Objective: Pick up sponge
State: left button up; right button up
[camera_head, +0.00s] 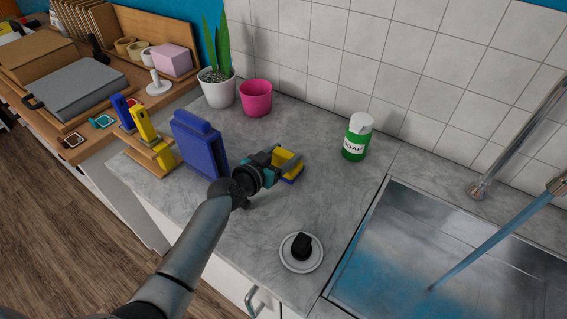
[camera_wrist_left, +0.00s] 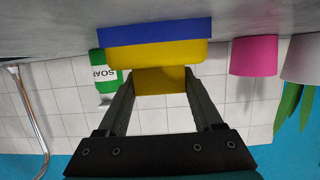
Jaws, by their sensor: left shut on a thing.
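The sponge (camera_head: 291,161) is yellow with a blue layer and sits on the grey counter beside my left gripper in the head view. My left gripper (camera_head: 272,161) reaches it from the left, shut on its yellow part. In the left wrist view the sponge (camera_wrist_left: 158,52) lies between the fingertips of my left gripper (camera_wrist_left: 160,82), its blue layer against or close to the counter. I cannot tell whether it is clear of the counter. My right gripper is not in view.
A blue case (camera_head: 199,143) stands just left of the gripper. A green soap bottle (camera_head: 357,137) and a pink pot (camera_head: 256,98) stand behind. A small plate (camera_head: 287,262) with a black item is in front. The sink (camera_head: 440,255) is at right.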

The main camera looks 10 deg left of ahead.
aim_at(283, 152)
pick_arm(q)
jog(key=c, duration=0.6)
jog(key=shift+o, duration=0.2)
jog(key=shift+r+p, duration=0.3)
jog(key=shift+r, duration=0.3)
notch_tip(283, 152, up, 8)
jog(key=p, duration=0.3)
jog(key=shift+r+p, duration=0.2)
jog(key=shift+p, duration=0.15)
notch_tip(283, 152, up, 10)
jog(key=p, duration=0.2)
jog(key=shift+r, duration=0.25)
